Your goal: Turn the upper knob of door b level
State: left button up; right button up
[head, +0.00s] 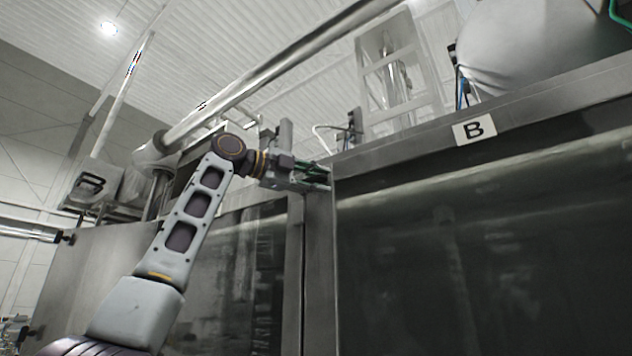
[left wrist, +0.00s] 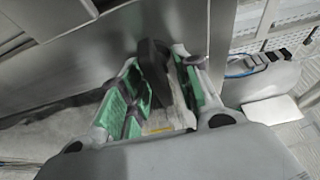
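Door B is the large dark panel (head: 480,240) under the "B" label (head: 474,130) in the head view. My left gripper (head: 322,178) is raised to the upper left corner of this door's frame. In the left wrist view a dark knob (left wrist: 155,68) lies between the green-padded fingers of my left gripper (left wrist: 157,72). The knob is close to both fingers and looks slanted. I cannot tell whether the fingers press on it. In the head view the knob is hidden at the gripper. My right gripper is out of view.
A steel post (head: 319,270) separates door B from the darker panel on the left. A long pipe (head: 270,70) runs overhead. The metal top edge (head: 400,148) of the machine lies beside the gripper. A cable and fittings (head: 350,132) stand just above it.

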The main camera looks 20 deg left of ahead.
pick_arm(q)
jog(key=shift+s+a, duration=0.1)
jog(key=shift+s, duration=0.1)
jog(key=v, duration=1.1)
jog(key=shift+s+a, duration=0.15)
jog(key=shift+a, duration=0.15)
dwell(0.6)
